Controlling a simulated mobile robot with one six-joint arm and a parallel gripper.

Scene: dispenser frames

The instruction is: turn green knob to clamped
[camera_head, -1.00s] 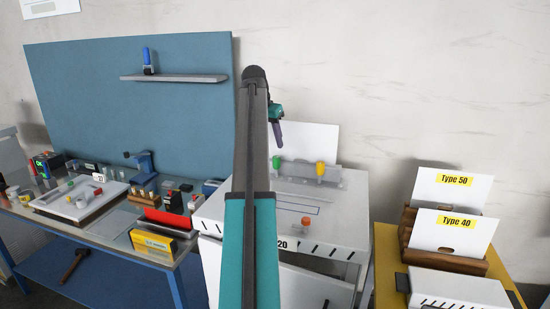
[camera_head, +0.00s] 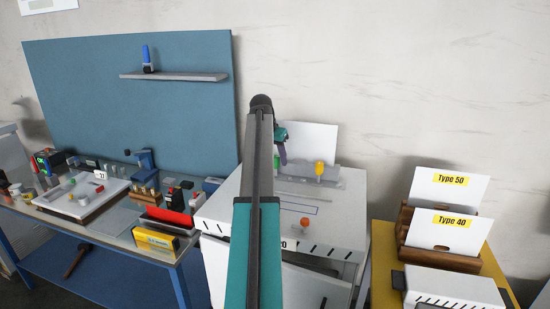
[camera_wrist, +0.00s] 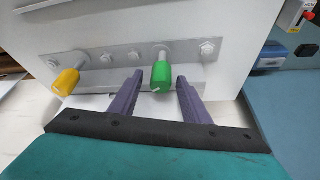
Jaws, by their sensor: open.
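The green knob (camera_wrist: 161,75) sits on a bolt on a grey metal bar (camera_wrist: 112,60) in the wrist view. My gripper (camera_wrist: 158,88) is open, with one purple finger on each side of the green knob and a visible gap on both sides. Whether the fingertips reach level with the knob in depth is hard to tell. A yellow knob (camera_wrist: 66,81) sits on the same bar to the left. In the head view the green knob (camera_head: 277,162) shows just right of my arm, below my gripper (camera_head: 283,157), and the yellow knob (camera_head: 319,169) stands to its right.
An orange knob (camera_head: 304,222) is on the white cabinet top (camera_head: 345,235) in front of the bar. A cluttered workbench (camera_head: 115,225) stands at the left, and a yellow table (camera_head: 383,265) with card holders at the right.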

